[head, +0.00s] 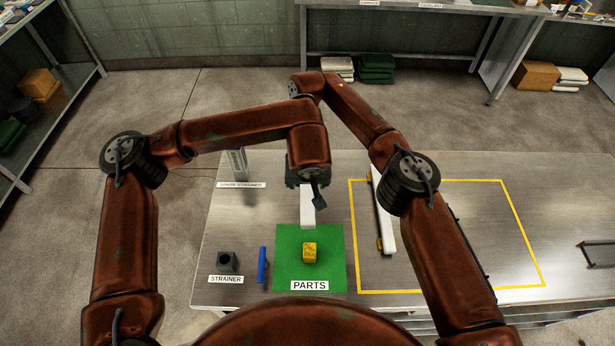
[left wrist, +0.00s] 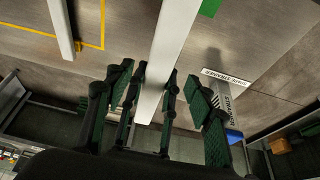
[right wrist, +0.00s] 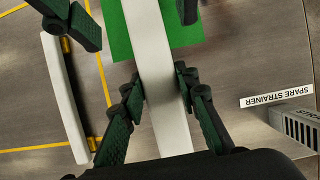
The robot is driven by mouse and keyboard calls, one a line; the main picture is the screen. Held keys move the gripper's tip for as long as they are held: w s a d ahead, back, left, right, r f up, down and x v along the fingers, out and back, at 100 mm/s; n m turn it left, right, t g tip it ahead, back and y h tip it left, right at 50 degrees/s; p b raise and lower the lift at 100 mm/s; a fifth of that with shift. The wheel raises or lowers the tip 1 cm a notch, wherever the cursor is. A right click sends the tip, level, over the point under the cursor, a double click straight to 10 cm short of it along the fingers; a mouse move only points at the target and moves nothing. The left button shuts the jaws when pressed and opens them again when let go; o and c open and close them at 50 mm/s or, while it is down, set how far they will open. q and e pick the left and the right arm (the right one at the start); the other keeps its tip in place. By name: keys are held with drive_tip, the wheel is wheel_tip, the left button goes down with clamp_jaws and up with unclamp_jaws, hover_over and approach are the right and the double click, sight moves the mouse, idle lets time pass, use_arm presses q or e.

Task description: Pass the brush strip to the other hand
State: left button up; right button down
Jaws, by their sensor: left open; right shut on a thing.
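The brush strip, a long white bar (head: 307,208), hangs in the air over the back of the green parts mat (head: 283,275). My right gripper (right wrist: 158,78) is shut on it, with a finger against each side in the right wrist view. My left gripper (left wrist: 160,78) is open, its fingers spread on either side of the strip (left wrist: 172,45) and outside the right gripper's fingers. The left fingers look clear of the strip. In the head view the left wrist hides the right gripper and the strip's upper part.
A yellow block (head: 310,253) sits on the mat. A blue cylinder (head: 262,265) and a dark strainer block (head: 227,262) stand to its left. A spare strainer (head: 237,163) stands behind. A white bar with yellow ends (head: 385,222) lies in the yellow-taped area.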

sight(308, 187)
use_arm(q)
drive_tip(key=x, duration=0.5)
drive_tip(key=shift+w+f, duration=0.15)
drive_tip(key=shift+f, duration=0.2)
drive_tip(key=shift+d, duration=0.1)
clamp_jaws()
use_arm(e)
drive_tip(key=c, duration=1.4)
unclamp_jaws()
drive_tip(key=shift+r, duration=0.15)
